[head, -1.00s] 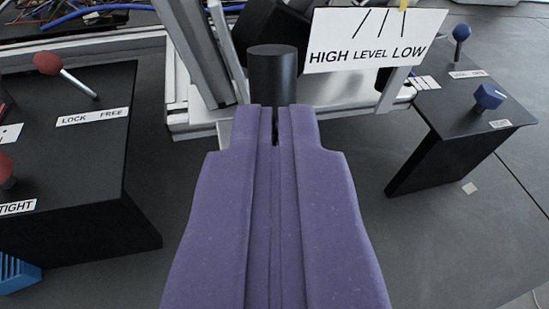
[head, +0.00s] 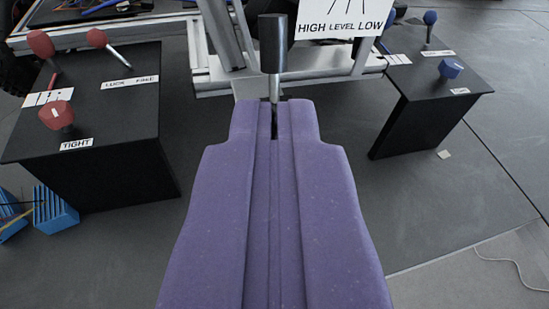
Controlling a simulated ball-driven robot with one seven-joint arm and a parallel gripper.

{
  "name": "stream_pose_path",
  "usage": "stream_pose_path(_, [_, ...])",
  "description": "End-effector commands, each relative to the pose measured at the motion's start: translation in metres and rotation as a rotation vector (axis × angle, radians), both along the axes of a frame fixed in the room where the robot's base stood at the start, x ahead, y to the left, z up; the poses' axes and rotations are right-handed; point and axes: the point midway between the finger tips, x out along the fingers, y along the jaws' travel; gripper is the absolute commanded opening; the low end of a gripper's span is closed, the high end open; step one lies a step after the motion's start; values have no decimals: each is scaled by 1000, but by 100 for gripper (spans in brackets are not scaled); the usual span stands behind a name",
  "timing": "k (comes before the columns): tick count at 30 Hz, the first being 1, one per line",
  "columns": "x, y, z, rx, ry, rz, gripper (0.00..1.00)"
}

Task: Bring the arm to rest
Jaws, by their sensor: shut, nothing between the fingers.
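My purple gripper (head: 275,108) points forward in the middle of the head view. Its two fingers lie together with only a thin seam between them, and nothing is held. Beyond the fingertips a lever with a black cylindrical handle (head: 273,43) on a metal rod (head: 274,88) stands in front of the metal frame. In the picture the rod's lower end meets the fingertips; I cannot tell whether they touch.
A black box (head: 120,165) with red-knobbed levers (head: 97,38) stands at left. Blue slotted blocks (head: 52,212) lie beside it. A black stand (head: 425,100) with blue knobs (head: 450,68) is at right. A "HIGH LEVEL LOW" sign (head: 343,14) hangs behind. Grey floor (head: 440,200) is open at right.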

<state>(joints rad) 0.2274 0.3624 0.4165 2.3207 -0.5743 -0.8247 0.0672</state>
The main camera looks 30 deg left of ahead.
Motion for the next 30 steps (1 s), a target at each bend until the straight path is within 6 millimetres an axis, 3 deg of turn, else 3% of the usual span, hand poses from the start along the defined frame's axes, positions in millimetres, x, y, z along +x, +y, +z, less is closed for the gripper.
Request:
stream_pose_path(9, [4,-2,3,-10,-5,-11,0])
stream_pose_path(11, [14,-9,12,-34,-16,-40,0])
stream_pose_path(13, [32,-24,35,-81,-36,-106,0])
stream_pose_path(14, [41,-33,50,-105,-46,-146,0])
stream_pose_path(17, [64,-71,120,-159,-73,-307,0])
stream_pose_path(20, [58,-106,207,-153,-80,-464,0])
stream_pose_path(21, [48,-119,240,-136,-77,-514,0])
stream_pose_path(24, [10,-141,313,-73,-61,-601,0])
stream_pose_path(27, [-32,-155,365,-7,-40,-641,0])
stream_pose_path(30, [-67,-162,396,42,-22,-650,0])
